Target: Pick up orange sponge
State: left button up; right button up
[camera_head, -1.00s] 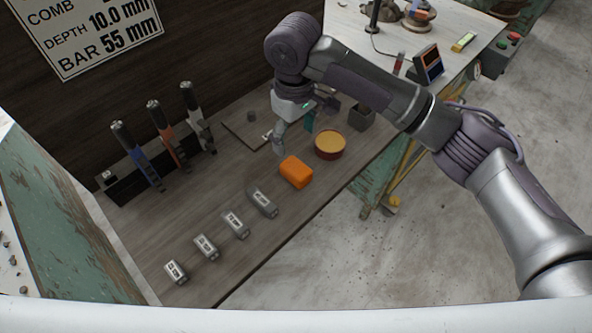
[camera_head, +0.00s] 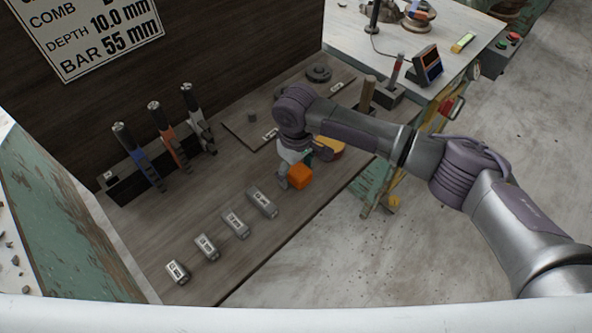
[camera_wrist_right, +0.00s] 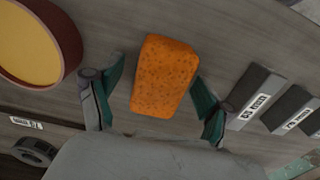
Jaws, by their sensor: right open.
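The orange sponge (camera_head: 300,176) lies on the wooden bench, partly covered by my right gripper in the head view. In the right wrist view the whole sponge (camera_wrist_right: 163,75) shows as a speckled orange block. My right gripper (camera_wrist_right: 158,95) is open, with one green-padded finger on each side of the sponge's near end. Gaps show between the sponge and both pads, wider on the left. I cannot tell the gripper's exact height over the bench. My left gripper is not in view.
A round bowl with yellow content (camera_wrist_right: 35,40) stands beside the sponge. Several grey labelled blocks (camera_head: 235,223) line the bench on the other side. Tools (camera_head: 170,138) stand in a rack at the back. The bench's front edge is close by.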

aim_at(296, 167)
jog(key=c, duration=1.1)
jog(key=shift+c, duration=0.2)
jog(key=shift+r, duration=0.1)
jog(key=shift+r, duration=0.55)
notch_tip(296, 167, up, 3)
jog(key=shift+f, duration=0.2)
jog(key=s+d+r, duration=0.7)
jog(key=s+d, duration=0.1)
jog(key=shift+s, duration=0.2)
